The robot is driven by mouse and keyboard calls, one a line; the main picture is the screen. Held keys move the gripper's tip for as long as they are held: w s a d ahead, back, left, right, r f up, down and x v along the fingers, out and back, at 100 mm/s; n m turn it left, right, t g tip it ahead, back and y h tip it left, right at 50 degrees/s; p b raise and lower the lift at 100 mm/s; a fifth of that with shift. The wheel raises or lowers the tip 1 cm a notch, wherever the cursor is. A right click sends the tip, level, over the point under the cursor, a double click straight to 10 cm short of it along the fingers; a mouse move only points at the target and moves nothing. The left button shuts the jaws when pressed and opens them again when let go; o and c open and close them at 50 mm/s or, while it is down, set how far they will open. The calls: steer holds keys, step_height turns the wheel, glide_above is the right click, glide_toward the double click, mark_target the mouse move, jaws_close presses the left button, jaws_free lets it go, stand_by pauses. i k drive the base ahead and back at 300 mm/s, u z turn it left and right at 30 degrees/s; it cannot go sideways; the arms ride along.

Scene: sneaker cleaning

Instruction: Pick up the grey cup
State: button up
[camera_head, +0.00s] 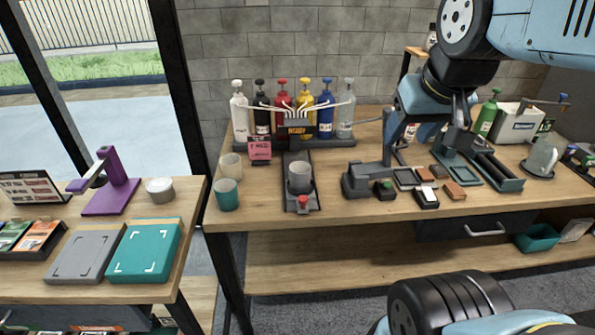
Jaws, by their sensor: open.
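The grey cup (299,178) stands upright on a dark dispenser base (299,202), below the nozzles of a bottle rack. Its rim faces up and its inside is partly visible. My gripper (459,137) hangs from my blue and black arm at the right, above the bench and well to the right of the cup. It is open, small and partly hidden among dark tools behind it. It is apart from the cup.
A beige cup (231,166) and a teal cup (227,195) stand left of the grey cup. Several coloured bottles, such as the red one (281,104), stand behind.

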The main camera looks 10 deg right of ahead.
mark_target(300, 171)
steer(key=u, duration=0.25)
steer(key=k, duration=1.3)
steer(key=z, duration=0.35)
steer(key=i, duration=0.95)
steer(key=u, duration=0.1)
